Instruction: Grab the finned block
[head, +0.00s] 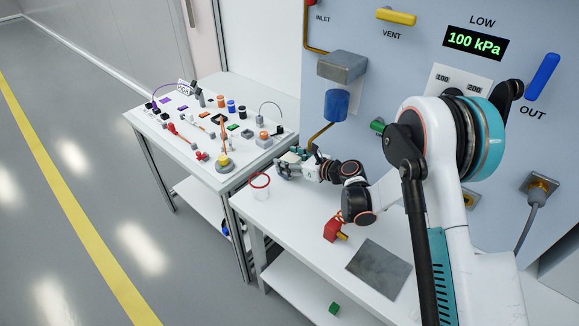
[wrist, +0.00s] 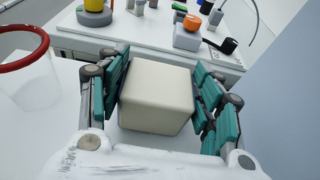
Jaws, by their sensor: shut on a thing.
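A cream block (wrist: 155,98) with rounded edges sits between the fingers of my gripper (wrist: 160,80) in the wrist view. The teal finger pads press on its left and right sides. The face I see is smooth; no fins show on it, and its far side is hidden. In the head view my gripper (head: 288,165) is small, over the far left end of the near white table (head: 293,210), near the panel; the block is hard to make out there.
A clear cup with a red rim (head: 261,184) stands left of my gripper. A red part (head: 332,229) and a grey plate (head: 380,268) lie nearer me. Another table (head: 150,125) holds several small parts. The blue-grey panel (head: 400,75) rises behind, with pipes and handles.

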